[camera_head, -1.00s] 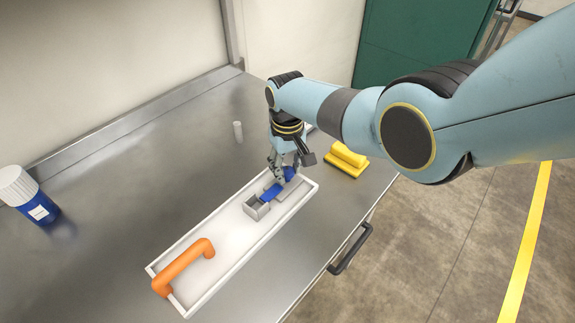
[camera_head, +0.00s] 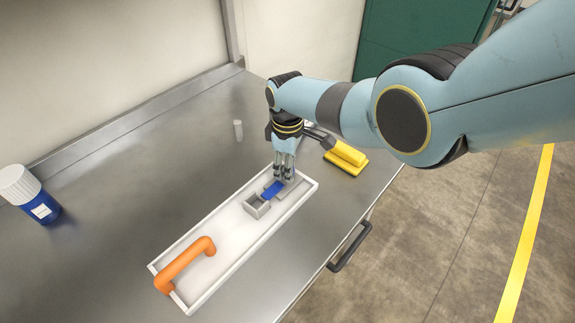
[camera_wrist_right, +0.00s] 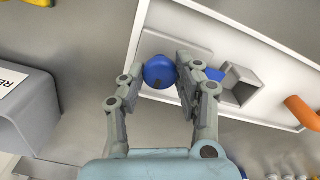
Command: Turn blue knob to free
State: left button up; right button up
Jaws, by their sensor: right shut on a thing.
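The blue knob (camera_wrist_right: 159,71) is a round cap with a small dark mark, on a raised pale plate in the white tray (camera_head: 222,222). My right gripper (camera_head: 283,178) points down over the far end of the tray. In the right wrist view its two fingers (camera_wrist_right: 160,75) are shut on the knob from both sides. In the head view the fingers mostly hide the knob. Beside it are a flat blue piece (camera_head: 271,190) and a small open grey box (camera_head: 257,206). My left gripper is out of view.
An orange handle (camera_head: 184,263) stands at the tray's near end. A yellow block (camera_head: 345,160) lies right of the tray. A small white cylinder (camera_head: 238,131) stands behind it. Bare steel bench lies between.

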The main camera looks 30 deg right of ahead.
dwell(0.3)
jog(key=o, duration=1.2)
jog(key=shift+c, duration=0.2)
notch_tip(320, 180, up, 12)
jog(key=shift+s, duration=0.1)
